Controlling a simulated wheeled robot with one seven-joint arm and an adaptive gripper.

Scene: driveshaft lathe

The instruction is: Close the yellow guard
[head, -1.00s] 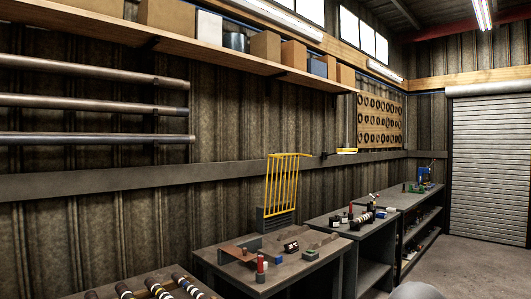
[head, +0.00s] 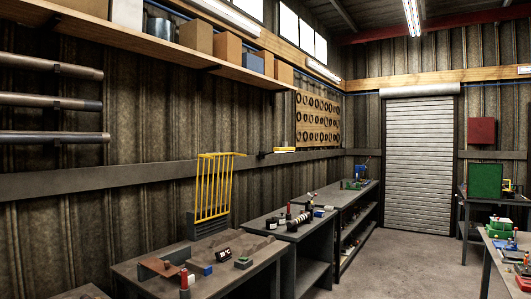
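The yellow guard (head: 214,187) is a barred yellow frame in the head view. It stands upright at the back of a grey workbench, in front of the corrugated wall. A dark ribbed part (head: 207,228) sits at its lower end. On the bench below it lie a brown angled piece (head: 158,268), a red and white cylinder (head: 184,283) and several small blocks. My gripper is not in view.
More benches with tools (head: 306,214) run along the left wall toward a roller door (head: 419,150). Bare concrete floor (head: 395,262) lies right of them. Another bench with a green box (head: 485,180) stands at the right.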

